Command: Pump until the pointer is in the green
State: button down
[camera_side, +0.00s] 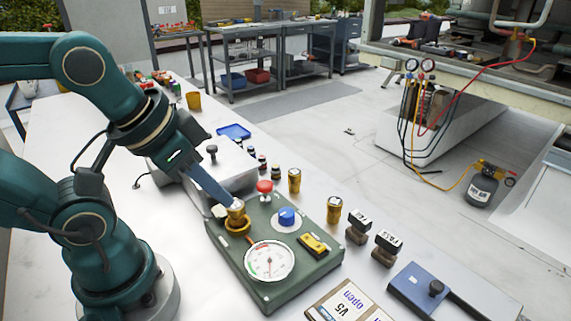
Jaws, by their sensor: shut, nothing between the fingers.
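A dark green panel box (285,285) lies on the white bench in front of my arm. It carries a round white gauge (262,262). The gauge's pointer and coloured zones are too small to read surely. Behind the gauge stands a yellow plunger (236,222) with a pale top in a yellow ring, likely the pump. My gripper (228,203) reaches down from the upper left, shut and empty, with its tip at the plunger's top. I cannot tell whether it touches. The box also bears a red button (265,187), a blue knob (287,217) and a yellow switch (314,244).
Yellow fittings (294,181) and small dark bottles (275,172) stand behind the box. A grey case (215,165) is close behind my gripper. Labelled blocks (387,246), a blue device (432,290) and a "V5 open" card (343,302) lie to the right.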

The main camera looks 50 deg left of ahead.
dwell(0.8)
notch_tip(320, 180, up, 3)
jog(key=n+h, duration=0.7)
jog(key=n, duration=0.9)
send_over(260, 182)
jog(key=shift+f, duration=4.4)
